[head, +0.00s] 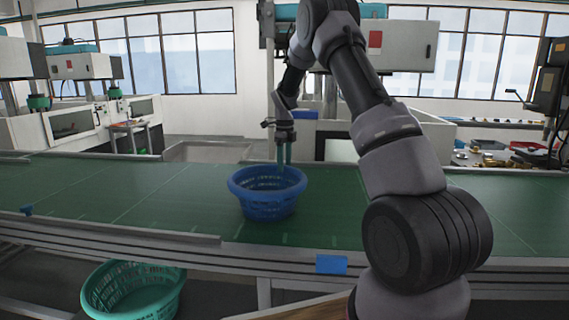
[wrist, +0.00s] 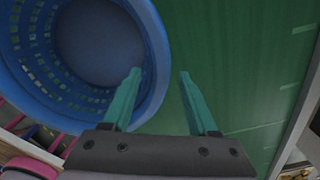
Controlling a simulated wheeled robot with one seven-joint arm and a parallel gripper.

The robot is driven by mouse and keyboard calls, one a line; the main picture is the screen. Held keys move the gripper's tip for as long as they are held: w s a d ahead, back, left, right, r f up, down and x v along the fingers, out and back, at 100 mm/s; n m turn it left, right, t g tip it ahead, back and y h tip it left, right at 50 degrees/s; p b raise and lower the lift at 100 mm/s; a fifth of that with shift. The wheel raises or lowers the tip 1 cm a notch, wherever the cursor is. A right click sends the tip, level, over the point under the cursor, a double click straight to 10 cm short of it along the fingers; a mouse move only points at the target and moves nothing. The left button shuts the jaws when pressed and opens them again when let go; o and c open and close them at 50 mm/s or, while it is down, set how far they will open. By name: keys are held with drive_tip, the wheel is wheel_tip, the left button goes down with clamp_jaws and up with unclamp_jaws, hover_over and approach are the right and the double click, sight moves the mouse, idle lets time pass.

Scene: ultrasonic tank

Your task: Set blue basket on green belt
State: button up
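The blue basket (head: 267,207) appears to stand upright on the green belt (head: 400,215), around its middle. My gripper (head: 284,160) points down at the basket's far rim in the head view. In the wrist view, the basket (wrist: 152,30) fills the upper left and the belt (wrist: 225,50) shows to its right. My gripper (wrist: 160,74) has its two green fingers apart there. The left finger is over the inside of the basket and the right finger is outside, over the belt, with the rim between them. Contact with the rim cannot be told.
A green basket (head: 135,292) stands below the belt at the front left. A metal rail (head: 130,231) runs along the belt's near edge. A grey bin (head: 205,151) stands behind the belt. The belt is clear on the left of the blue basket.

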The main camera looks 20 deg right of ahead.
wheel_tip(320, 180, up, 12)
drive_tip(key=s+r+n+t+y, duration=0.1)
drive_tip(key=s+r+n+t, duration=0.1)
drive_tip(key=s+r+n, duration=0.6)
drive_tip(key=s+a+r+n+t+y, duration=0.15)
drive_tip(key=s+r+n, duration=0.25)
drive_tip(key=s, duration=0.7)
drive_tip(key=s+r+n+t+h, duration=0.1)
drive_tip(key=s+r+n+t, duration=0.3)
drive_tip(key=s, duration=0.7)
drive_tip(key=s+f+n, duration=0.4)
drive_tip(key=s+n, duration=0.3)
drive_tip(key=s, duration=0.2)
drive_tip(key=shift+s+a, duration=0.3)
drive_tip(key=shift+y, duration=0.25)
